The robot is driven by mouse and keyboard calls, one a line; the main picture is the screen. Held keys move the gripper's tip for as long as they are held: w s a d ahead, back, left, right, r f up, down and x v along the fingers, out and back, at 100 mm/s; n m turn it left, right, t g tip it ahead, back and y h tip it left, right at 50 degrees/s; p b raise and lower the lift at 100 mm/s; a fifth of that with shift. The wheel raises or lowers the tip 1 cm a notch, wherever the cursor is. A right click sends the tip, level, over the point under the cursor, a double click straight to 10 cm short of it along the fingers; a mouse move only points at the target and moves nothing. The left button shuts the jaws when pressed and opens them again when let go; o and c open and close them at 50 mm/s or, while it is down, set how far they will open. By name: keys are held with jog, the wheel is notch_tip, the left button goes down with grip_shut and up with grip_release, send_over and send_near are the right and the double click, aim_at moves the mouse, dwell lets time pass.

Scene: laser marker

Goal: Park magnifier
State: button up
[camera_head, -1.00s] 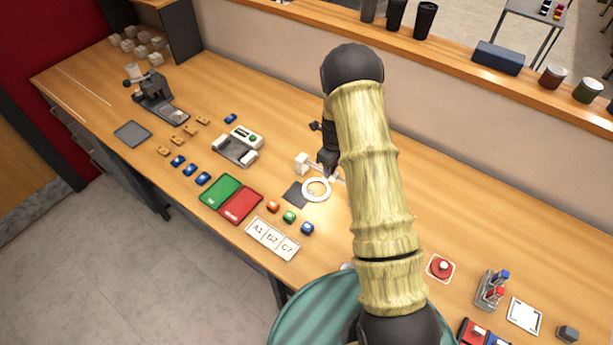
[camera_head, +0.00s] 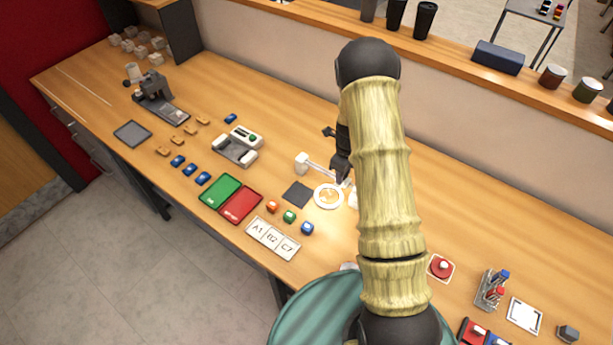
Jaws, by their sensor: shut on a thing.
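The magnifier (camera_head: 329,196) is a white ring with a jointed white arm, over the middle of the wooden counter. Its white base post (camera_head: 302,164) stands up and to the left of the ring. My gripper (camera_head: 343,179) is dark and shut on the magnifier near the upper right of the ring. My own arm partly hides the gripper and whatever lies behind it, so the exact grip point is unclear.
Red tray (camera_head: 240,205) and green tray (camera_head: 220,190) lie left of the pad. Small coloured blocks (camera_head: 289,216) and a label card (camera_head: 272,239) lie in front. A grey-white device (camera_head: 237,147) stands left. A red button (camera_head: 440,267) is at right.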

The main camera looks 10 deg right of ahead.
jog(key=o, duration=0.6)
jog(key=shift+s+d+f, duration=0.15)
jog(key=shift+d+f, duration=0.05)
jog(key=shift+f, duration=0.6)
jog(key=shift+a, duration=0.15)
jog(key=shift+w+r+p, duration=0.25)
jog(key=shift+r+p, duration=0.35)
jog(key=shift+r, duration=0.1)
jog(key=shift+w+r+p, duration=0.25)
jog(key=shift+r+p, duration=0.3)
jog(key=shift+r, duration=0.1)
jog(key=shift+s+r+p, duration=0.1)
jog(key=shift+r+p, duration=0.45)
jog(key=shift+r, duration=0.35)
jog(key=shift+r+p, duration=0.9)
jog(key=shift+r, duration=0.5)
